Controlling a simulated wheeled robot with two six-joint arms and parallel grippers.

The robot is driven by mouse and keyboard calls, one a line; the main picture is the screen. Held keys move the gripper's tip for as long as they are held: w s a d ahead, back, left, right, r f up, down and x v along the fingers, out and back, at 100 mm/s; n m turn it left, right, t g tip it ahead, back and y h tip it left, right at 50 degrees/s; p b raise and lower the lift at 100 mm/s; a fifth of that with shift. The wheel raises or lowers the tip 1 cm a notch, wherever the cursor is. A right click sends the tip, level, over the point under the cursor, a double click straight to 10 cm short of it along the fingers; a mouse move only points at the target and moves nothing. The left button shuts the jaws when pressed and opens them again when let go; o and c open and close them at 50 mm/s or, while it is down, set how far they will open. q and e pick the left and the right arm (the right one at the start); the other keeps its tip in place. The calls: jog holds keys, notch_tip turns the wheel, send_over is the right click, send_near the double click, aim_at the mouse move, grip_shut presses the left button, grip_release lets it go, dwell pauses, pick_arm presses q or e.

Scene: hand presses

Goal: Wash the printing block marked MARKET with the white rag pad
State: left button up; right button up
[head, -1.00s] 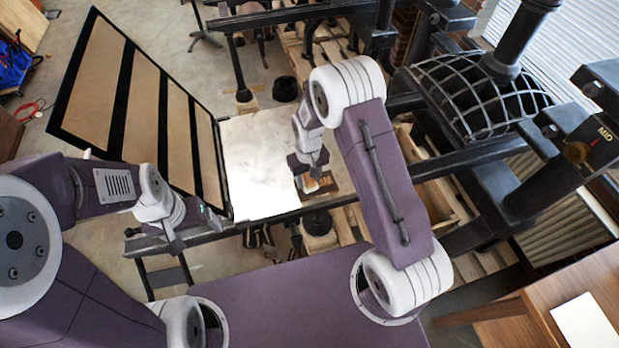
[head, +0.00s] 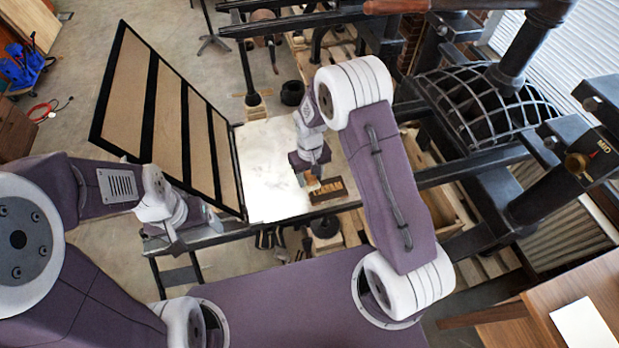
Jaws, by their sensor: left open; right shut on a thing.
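The printing block (head: 329,190) is a small brown block with dark raised letters, lying on the bed near its front right edge. The lettering is too small to read surely. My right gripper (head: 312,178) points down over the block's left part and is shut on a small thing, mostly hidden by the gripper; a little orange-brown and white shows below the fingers. It looks like the rag pad, but I cannot tell whether it touches the block. My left gripper (head: 190,224) is open and empty, left of the bed by the front rail.
The pale press bed plate (head: 270,195) is bare left of my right gripper. A hinged black frame with tan panels (head: 170,100) stands tilted open at left. Dark press rails and a caged press part (head: 480,100) stand at right. A wooden table (head: 560,285) with white paper is at lower right.

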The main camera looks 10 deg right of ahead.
jog(key=shift+a+r+p, duration=0.2)
jog(key=shift+r+p, duration=0.45)
jog(key=shift+r, duration=0.55)
jog(key=shift+d, duration=0.1)
